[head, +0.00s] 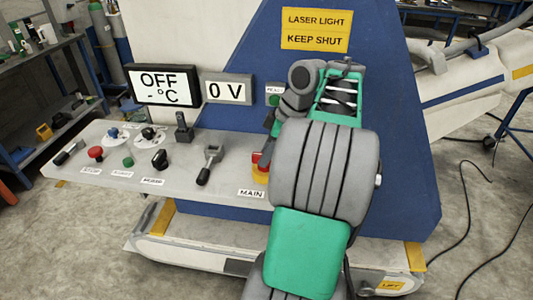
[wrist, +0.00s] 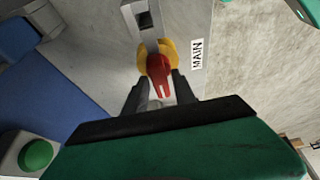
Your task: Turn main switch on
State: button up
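The main switch is a red handle (wrist: 159,72) on a yellow round base (wrist: 170,49), beside the MAIN label (wrist: 196,54). In the head view only part of its yellow base (head: 260,171) and a bit of red show; my arm hides the rest. In the wrist view my gripper (wrist: 158,82) is open, with one dark finger on each side of the red handle's near end. Narrow gaps seem to separate the fingers from the handle. Whether either finger touches it is hard to tell.
The sloped grey panel (head: 225,182) carries other controls, including a lever (head: 208,163) and a red button (head: 95,153). Displays behind it read "OFF -°C" (head: 160,86) and "0 V" (head: 227,90). A green button (wrist: 36,154) is at the wrist view's lower left.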

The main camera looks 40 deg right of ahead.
grip_shut()
dwell(1.1)
